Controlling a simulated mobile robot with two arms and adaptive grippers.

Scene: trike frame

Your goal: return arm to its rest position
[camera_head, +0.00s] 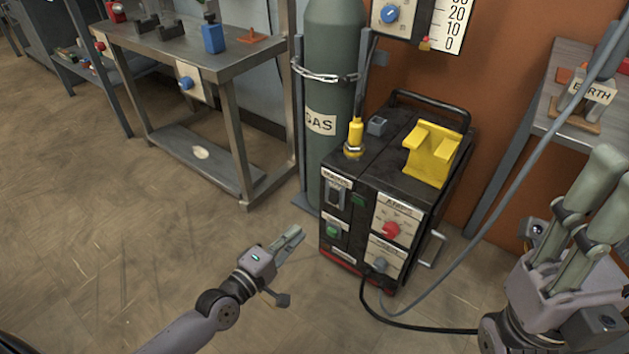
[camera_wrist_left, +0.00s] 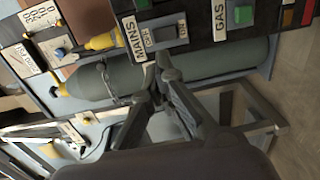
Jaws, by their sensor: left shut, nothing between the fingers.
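My left gripper (camera_head: 290,240) is in the lower middle of the head view, its arm coming in from the lower left. Its fingers are together with nothing between them, in the air in front of and to the left of the black welding machine (camera_head: 345,232). In the left wrist view the left fingertips (camera_wrist_left: 160,68) show below the machine's MAINS and GAS switch panel (camera_wrist_left: 180,30), apart from it as far as I can tell. My right gripper (camera_head: 592,205) is large at the right edge, fingers up; I cannot tell how far they are apart.
A green gas cylinder (camera_head: 334,95) is chained behind the machine. A yellow holder (camera_head: 430,152) sits on top of the machine. A grey hose (camera_head: 515,190) and a black cable (camera_head: 420,327) run at the right. A metal workbench (camera_head: 245,62) stands back left. The floor (camera_head: 110,230) at left is clear.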

